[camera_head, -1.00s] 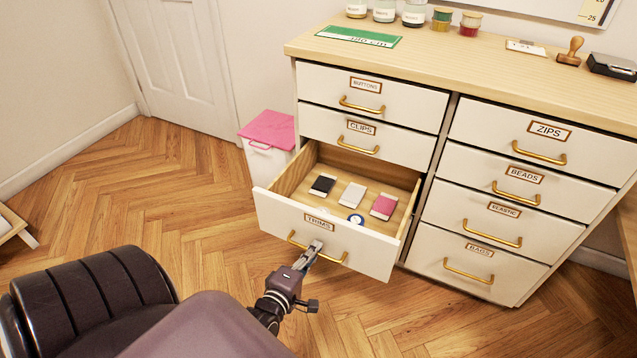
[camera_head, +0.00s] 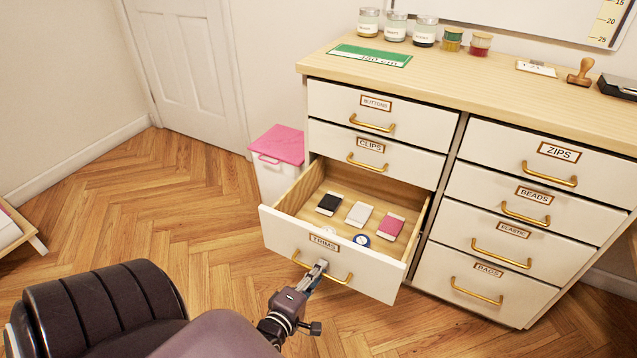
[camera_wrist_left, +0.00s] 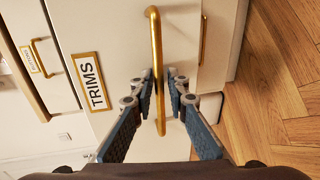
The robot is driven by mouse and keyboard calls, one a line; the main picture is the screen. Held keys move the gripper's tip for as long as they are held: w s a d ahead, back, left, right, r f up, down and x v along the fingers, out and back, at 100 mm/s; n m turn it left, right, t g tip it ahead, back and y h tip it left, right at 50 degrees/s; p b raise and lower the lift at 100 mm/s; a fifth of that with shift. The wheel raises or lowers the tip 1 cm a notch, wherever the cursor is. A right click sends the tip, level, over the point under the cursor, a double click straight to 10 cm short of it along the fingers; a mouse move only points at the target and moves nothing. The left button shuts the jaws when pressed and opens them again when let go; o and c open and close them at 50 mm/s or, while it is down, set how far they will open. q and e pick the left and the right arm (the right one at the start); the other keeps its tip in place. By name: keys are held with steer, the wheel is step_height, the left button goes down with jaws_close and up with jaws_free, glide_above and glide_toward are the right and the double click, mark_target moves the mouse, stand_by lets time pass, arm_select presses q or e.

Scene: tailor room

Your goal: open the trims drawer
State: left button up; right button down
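The trims drawer (camera_head: 334,254), white with a framed TRIMS label, is pulled well out of the left column of the cabinet. Inside lie a black, a white and a pink card, with a small blue round item beside them. Its brass handle (camera_head: 338,278) also shows in the left wrist view (camera_wrist_left: 155,50). My left gripper (camera_head: 317,272) is at this handle. In the left wrist view its two fingers (camera_wrist_left: 160,84) stand one on each side of the handle bar, with narrow gaps showing, so it looks open around it. My right gripper is not in view.
The clips drawer (camera_head: 400,165) above and the right column's drawers, including zips (camera_head: 515,157), are shut. A white bin with a pink lid (camera_head: 278,144) stands left of the cabinet. Jars and a stamp (camera_head: 580,72) stand on the worktop.

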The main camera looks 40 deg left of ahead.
arm_select(q)
steer(key=shift+s, duration=0.1)
steer(key=v, duration=1.2)
